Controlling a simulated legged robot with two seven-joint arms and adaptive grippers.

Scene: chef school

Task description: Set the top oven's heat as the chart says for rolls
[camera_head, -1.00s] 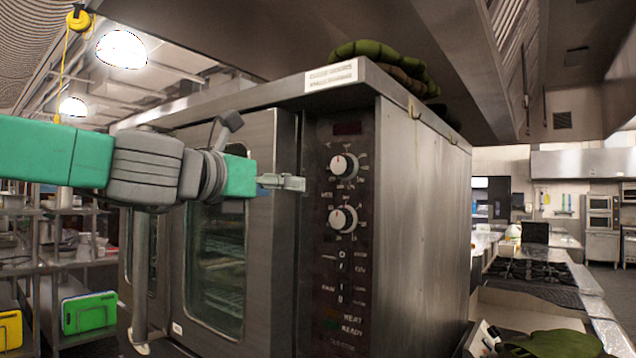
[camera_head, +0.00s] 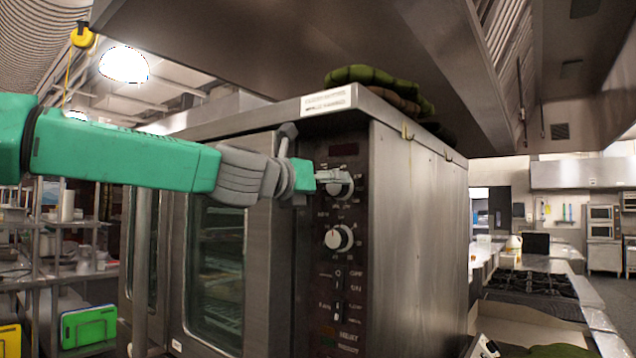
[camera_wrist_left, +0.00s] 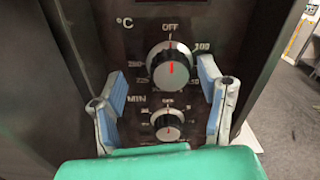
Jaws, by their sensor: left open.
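The oven (camera_head: 282,255) stands in front of me, with its dark control panel (camera_head: 352,262) to the right of the glass door. The upper knob (camera_wrist_left: 172,70) is black with a silver face, and its red mark points up at OFF on a °C scale. My left gripper (camera_head: 330,178) is open at this knob, which the gripper partly hides in the head view. In the wrist view its blue-padded fingertips (camera_wrist_left: 163,84) stand left and right of the knob, apart from it. A lower knob (camera_head: 339,238) sits below it. I see no readable chart.
Switches (camera_head: 338,290) sit below the knobs. A white label (camera_head: 327,101) is on the oven's top edge, too small to read. Folded green cloths (camera_head: 375,80) lie on top. A hood hangs overhead. A stove (camera_head: 535,283) stands at the right.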

